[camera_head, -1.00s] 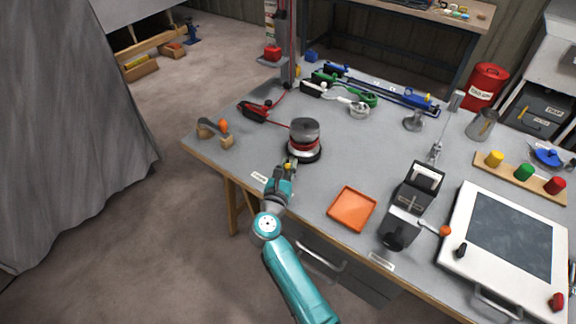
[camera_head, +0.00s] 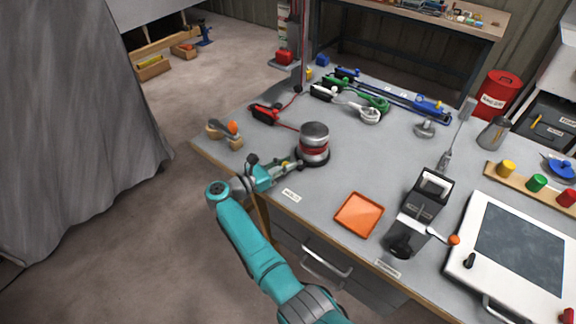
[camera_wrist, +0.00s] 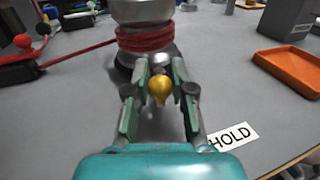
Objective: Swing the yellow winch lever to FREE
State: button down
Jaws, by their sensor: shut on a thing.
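The winch (camera_head: 314,141), a grey drum with red line around it, stands near the left front of the bench. It also fills the top of the wrist view (camera_wrist: 146,40). Its lever points to the front left and ends in a yellow knob (camera_wrist: 160,88). My gripper (camera_head: 284,166) is shut on this knob, with one finger on each side in the wrist view (camera_wrist: 158,92). The HOLD label (camera_wrist: 233,136) lies to the right of my gripper, and also shows in the head view (camera_head: 291,195). No FREE label is readable.
A wooden block with an orange-tipped handle (camera_head: 226,133) is left of my gripper. A red-handled tool (camera_head: 264,114) with a red line lies behind it. An orange tray (camera_head: 359,215) lies to the right. The bench top between the winch and the tray is clear.

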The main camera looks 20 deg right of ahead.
jog(key=shift+w+a+m+g+h, duration=0.15)
jog(key=shift+w+m+g+h, duration=0.25)
jog(key=shift+m+g, duration=0.6)
jog(key=shift+w+g, duration=0.15)
jog(key=shift+g, duration=0.45)
jog(key=c, duration=1)
grip_release()
jog(key=shift+c, duration=0.2)
jog(key=shift+s+a, duration=0.15)
jog(key=shift+a, duration=1.1)
jog(key=shift+s+a, duration=0.2)
jog(key=shift+a, duration=1)
jog(key=shift+s+a, duration=0.15)
jog(key=shift+a, duration=1.1)
